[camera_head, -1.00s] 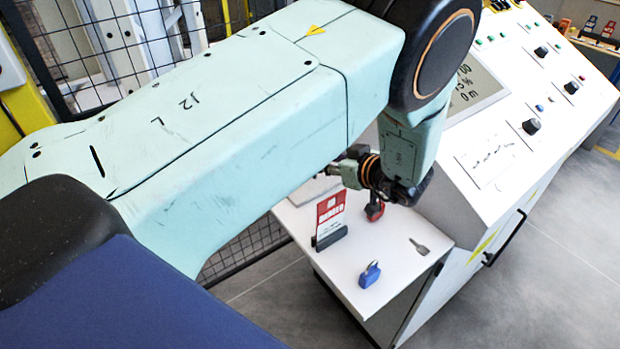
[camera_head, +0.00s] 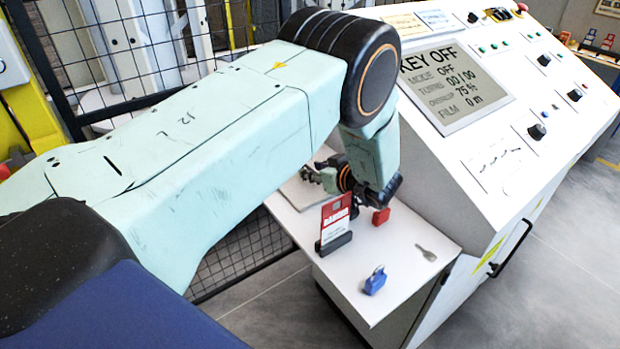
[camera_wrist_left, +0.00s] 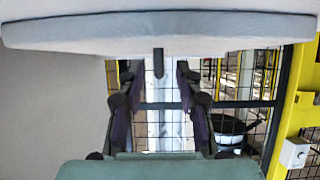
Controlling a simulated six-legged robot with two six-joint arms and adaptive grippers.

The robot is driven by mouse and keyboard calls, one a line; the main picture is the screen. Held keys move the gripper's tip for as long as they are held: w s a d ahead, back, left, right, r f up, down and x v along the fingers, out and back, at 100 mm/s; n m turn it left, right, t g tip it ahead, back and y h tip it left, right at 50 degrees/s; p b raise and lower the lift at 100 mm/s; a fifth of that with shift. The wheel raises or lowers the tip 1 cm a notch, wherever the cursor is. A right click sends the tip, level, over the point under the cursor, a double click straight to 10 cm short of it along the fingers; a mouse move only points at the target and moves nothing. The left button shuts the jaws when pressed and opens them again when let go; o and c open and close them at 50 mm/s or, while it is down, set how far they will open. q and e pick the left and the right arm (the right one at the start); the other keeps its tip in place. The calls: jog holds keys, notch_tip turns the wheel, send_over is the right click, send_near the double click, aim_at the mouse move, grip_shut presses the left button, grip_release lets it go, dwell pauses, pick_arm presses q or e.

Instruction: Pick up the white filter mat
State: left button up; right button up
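A flat pale piece (camera_head: 302,194), which looks like the white filter mat, lies on the white side shelf in the head view, partly hidden by my left arm. My left gripper (camera_head: 311,175) is low over or beside it, pointing left; contact cannot be told. In the left wrist view, the gripper (camera_wrist_left: 158,105) has its two dark fingers apart with nothing visible between them. A broad pale slab (camera_wrist_left: 80,38) crosses the top of that view, close to the camera; it may be the mat or the shelf. My right gripper is not in view.
On the shelf (camera_head: 385,302) are a red danger tag (camera_head: 335,219) in a dark holder, a red padlock (camera_head: 381,216), a blue padlock (camera_head: 375,281) and a key (camera_head: 426,252). The control cabinet (camera_head: 485,215) stands right. A mesh fence (camera_head: 243,258) is behind.

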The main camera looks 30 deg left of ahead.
pick_arm(q)
jog(key=shift+w+a+f, duration=0.2)
jog(key=shift+a+f, duration=0.05)
jog(key=shift+c, duration=0.3)
jog(key=shift+s+r, duration=0.15)
jog(key=c, duration=0.3)
grip_shut()
